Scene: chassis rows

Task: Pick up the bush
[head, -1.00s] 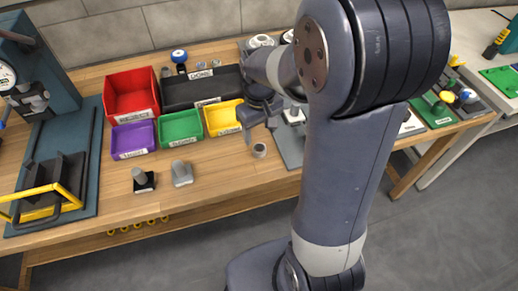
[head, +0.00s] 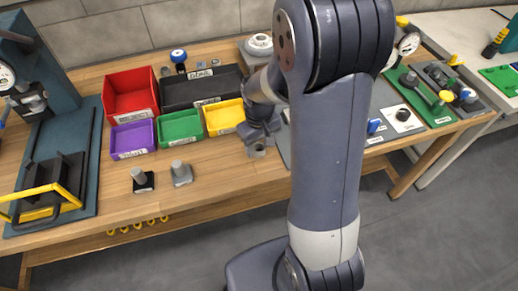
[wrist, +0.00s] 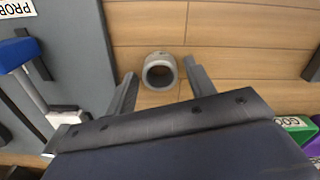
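The bush (wrist: 160,72) is a short grey hollow cylinder standing upright on the wooden bench, its round bore facing up in the wrist view. In the head view the bush (head: 257,151) shows just below my gripper (head: 259,138), partly covered by it. In the wrist view my gripper (wrist: 160,70) is open, with one finger on each side of the bush and a gap to each. The fingers do not touch the bush. How far the tips are above the bench is hard to tell.
Red (head: 130,92), purple (head: 132,138), green (head: 180,128) and yellow (head: 224,116) bins stand left of my gripper. Two small posts on bases (head: 142,180) (head: 181,173) stand in front of them. A grey mat (wrist: 75,45) with tools lies beside the bush. Bare wood surrounds the bush.

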